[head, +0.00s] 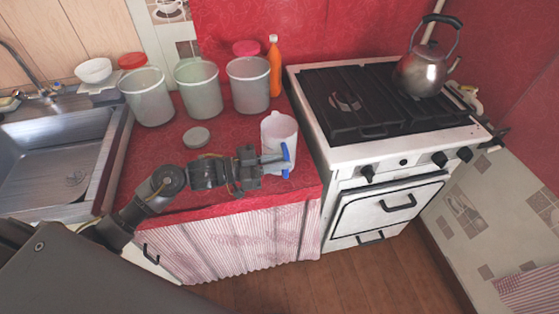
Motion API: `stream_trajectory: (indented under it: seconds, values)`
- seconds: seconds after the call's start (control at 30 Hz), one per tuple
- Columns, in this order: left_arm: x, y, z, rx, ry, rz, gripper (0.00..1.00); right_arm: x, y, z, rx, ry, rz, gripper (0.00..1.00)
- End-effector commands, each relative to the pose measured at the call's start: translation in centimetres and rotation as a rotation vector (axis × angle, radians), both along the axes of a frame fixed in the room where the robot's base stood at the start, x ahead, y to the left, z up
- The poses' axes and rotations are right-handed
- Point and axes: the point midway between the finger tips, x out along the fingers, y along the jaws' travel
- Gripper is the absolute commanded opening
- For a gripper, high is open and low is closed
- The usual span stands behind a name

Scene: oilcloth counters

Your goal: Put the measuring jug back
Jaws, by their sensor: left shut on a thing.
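The white measuring jug (279,131) is at the right part of the red counter, near the stove's left side. It is upright, with a blue part at its near side. My left gripper (283,161) comes in from the left and is shut on the jug at that blue part. I cannot tell whether the jug's base touches the counter, since the gripper and arm cover part of it. My right gripper is not in view.
Several translucent containers (147,98) stand at the back of the red counter (232,149), with an orange bottle (274,68). A grey lid (196,137) lies in front of them. A sink (55,155) is left; a stove with a kettle (427,70) is right.

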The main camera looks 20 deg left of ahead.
Motion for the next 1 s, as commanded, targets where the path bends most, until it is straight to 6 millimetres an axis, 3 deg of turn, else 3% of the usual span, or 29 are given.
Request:
stream_trajectory:
  seconds: [0.3, 0.33, 0.5, 0.83, 1.0]
  values:
    - [0.0, 0.0, -0.2, -0.001, -0.003, 0.001, 0.00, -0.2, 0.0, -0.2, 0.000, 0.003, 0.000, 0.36]
    - [0.0, 0.0, -0.3, 0.000, 0.000, 0.000, 0.16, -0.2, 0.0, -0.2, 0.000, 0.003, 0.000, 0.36]
    - [0.0, 0.0, -0.2, 0.000, 0.000, 0.000, 0.36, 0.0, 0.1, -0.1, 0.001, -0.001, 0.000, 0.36]
    - [-0.1, 0.1, 0.1, 0.001, -0.001, 0.000, 0.36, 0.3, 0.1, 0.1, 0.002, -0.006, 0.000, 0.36]
    - [-1.4, 2.3, -0.2, 0.004, 0.001, 0.002, 0.36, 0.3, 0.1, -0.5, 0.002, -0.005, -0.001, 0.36]
